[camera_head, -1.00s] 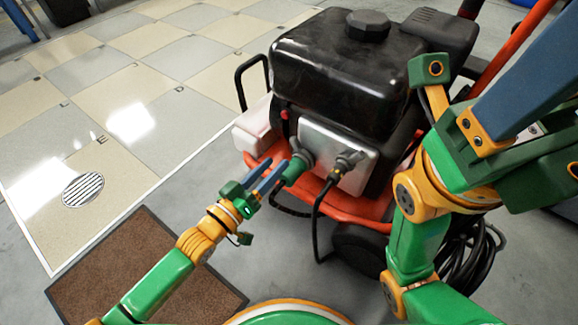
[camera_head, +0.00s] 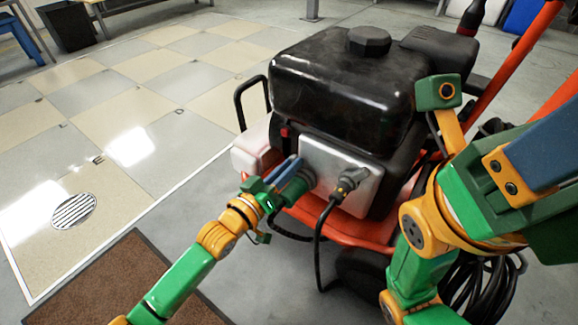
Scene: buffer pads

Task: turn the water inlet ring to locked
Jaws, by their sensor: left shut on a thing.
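The water inlet ring (camera_head: 308,176) sits on the lower left of the silver front plate of the pressure washer (camera_head: 345,100). I cannot read the ring's turn angle. My right gripper (camera_head: 545,145) is close to the camera at the right edge, away from the inlet and cut off by the frame.
The orange frame (camera_head: 345,225) runs below. A brown mat (camera_head: 120,285) lies lower left, with tiled floor and a drain grate (camera_head: 74,210) beyond.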

